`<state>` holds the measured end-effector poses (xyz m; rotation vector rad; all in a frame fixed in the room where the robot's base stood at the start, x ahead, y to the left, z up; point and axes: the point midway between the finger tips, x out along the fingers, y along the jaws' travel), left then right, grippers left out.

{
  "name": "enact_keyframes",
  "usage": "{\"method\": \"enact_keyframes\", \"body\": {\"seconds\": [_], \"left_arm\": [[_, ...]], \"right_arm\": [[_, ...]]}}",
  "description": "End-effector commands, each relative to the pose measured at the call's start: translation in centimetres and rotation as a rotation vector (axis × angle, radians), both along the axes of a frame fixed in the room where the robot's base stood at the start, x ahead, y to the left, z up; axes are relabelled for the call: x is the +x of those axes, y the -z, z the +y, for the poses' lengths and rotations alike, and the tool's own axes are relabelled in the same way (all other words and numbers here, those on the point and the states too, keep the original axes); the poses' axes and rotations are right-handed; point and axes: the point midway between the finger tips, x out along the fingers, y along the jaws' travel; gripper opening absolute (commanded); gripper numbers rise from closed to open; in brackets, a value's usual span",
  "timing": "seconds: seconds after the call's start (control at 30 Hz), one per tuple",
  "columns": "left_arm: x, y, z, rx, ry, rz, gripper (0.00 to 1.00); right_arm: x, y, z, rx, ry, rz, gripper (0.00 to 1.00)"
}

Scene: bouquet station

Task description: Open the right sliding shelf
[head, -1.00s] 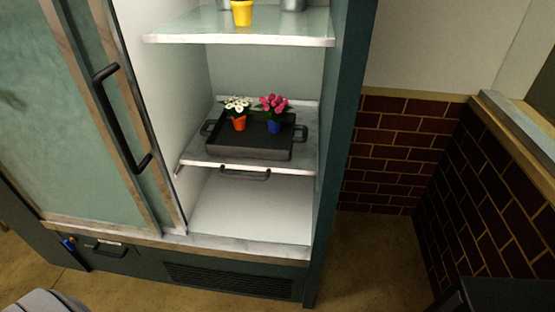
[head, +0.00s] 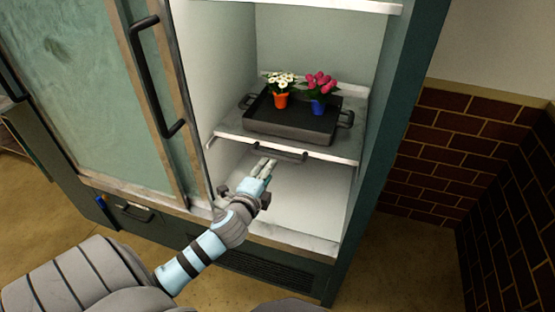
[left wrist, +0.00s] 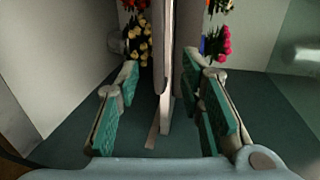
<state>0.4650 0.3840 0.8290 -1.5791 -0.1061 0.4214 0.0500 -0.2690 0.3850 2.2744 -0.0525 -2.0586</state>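The sliding shelf (head: 228,130) is a pale board inside the open right bay of the cabinet, with a dark handle (head: 292,156) under its front edge. It bears a dark tray (head: 290,132) with white flowers in an orange pot (head: 281,100) and pink flowers in a blue pot (head: 318,107). My left gripper (head: 265,168) is just in front of and below the handle. In the left wrist view its fingers (left wrist: 168,105) are apart on both sides of a pale upright edge; contact cannot be told. My right gripper is not in view.
A sliding glass door (head: 75,70) with a long dark handle (head: 155,80) covers the left side. The cabinet floor (head: 310,200) below the shelf is bare. Another shelf (head: 340,4) is above. A brick wall (head: 440,150) stands at the right.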

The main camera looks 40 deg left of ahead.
Motion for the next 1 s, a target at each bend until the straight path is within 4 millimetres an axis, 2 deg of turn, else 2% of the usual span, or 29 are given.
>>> {"method": "enact_keyframes", "body": {"seconds": [0.1, 0.2, 0.4, 0.73, 0.93, 1.0], "left_arm": [[3.4, 1.0, 1.2, -0.003, -0.003, -0.002, 0.35], [5.8, 1.6, 2.0, -0.004, -0.003, -0.001, 0.35], [8.6, 2.1, 3.0, -0.004, -0.001, 0.001, 0.35], [9.1, 2.1, 3.2, -0.005, 0.0, 0.0, 0.33], [9.1, 2.1, 3.2, -0.005, 0.0, 0.0, 0.01], [9.1, 2.1, 3.2, -0.006, 0.0, 0.001, 0.0]], "right_arm": [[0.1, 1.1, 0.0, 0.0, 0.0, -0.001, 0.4], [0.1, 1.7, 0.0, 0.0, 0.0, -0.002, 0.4], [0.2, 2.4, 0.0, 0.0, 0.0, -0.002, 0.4], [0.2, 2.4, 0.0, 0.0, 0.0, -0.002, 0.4], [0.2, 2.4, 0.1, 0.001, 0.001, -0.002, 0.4], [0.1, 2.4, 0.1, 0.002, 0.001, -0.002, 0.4]]}}
